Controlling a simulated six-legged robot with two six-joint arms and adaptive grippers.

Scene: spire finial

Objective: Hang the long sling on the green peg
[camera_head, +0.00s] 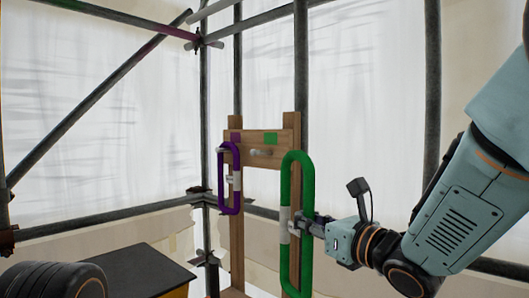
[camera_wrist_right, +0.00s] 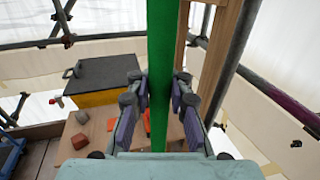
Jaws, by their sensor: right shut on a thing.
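The long green sling (camera_head: 308,190), a tall upright loop with a white band, is in the head view in front of the wooden frame. In the wrist view the green strap (camera_wrist_right: 160,60) runs between the fingers of my right gripper (camera_wrist_right: 158,100). The board (camera_head: 283,160) carries a green mark (camera_head: 270,138) with a pale peg (camera_head: 262,152) below it. The sling's top is right of this peg; I cannot tell its depth from it. My left gripper is out of view.
A shorter purple sling (camera_head: 236,207) hangs at the board's left, under a purple mark (camera_head: 235,137). Dark scaffold poles (camera_head: 301,60) stand close behind. A black-topped yellow box (camera_wrist_right: 105,75) and a red block (camera_wrist_right: 80,141) lie lower in the wrist view.

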